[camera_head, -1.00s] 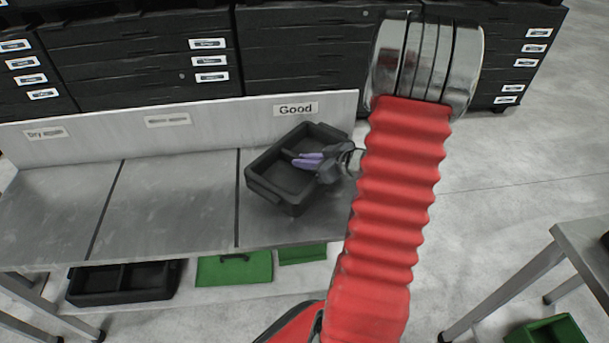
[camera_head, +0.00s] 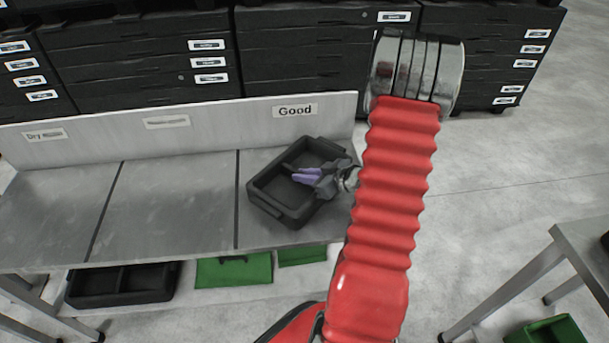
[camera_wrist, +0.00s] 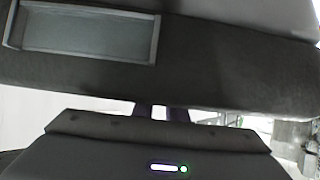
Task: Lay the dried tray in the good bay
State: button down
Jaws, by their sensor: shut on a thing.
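The dried tray is a black, divided, open-topped tray (camera_head: 266,202) over the bay under the "Good" label (camera_head: 295,110). It sits at a slant to the bay. My gripper (camera_head: 308,175) reaches in from the right with purple-tipped fingers, shut on the tray at its divider or inner wall. In the wrist view the dark tray (camera_wrist: 220,65) fills the top, and the purple fingers (camera_wrist: 161,112) meet it behind the gripper body. I cannot tell whether the tray's underside touches the grey bay surface (camera_head: 262,236).
Two bays to the left, the middle one (camera_head: 165,205) and the "Dry" one (camera_head: 60,205), are empty. A back panel (camera_head: 220,122) runs behind them. Black drawer cabinets (camera_head: 140,60) stand beyond. A black tray (camera_head: 122,283) and green trays (camera_head: 233,270) lie below the bench.

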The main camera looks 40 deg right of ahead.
jog(key=shift+f, duration=0.1)
jog(key=c, duration=1.8)
grip_release()
jog(key=shift+o, duration=0.2)
jog(key=v, duration=1.2)
jog(key=shift+a, duration=0.1)
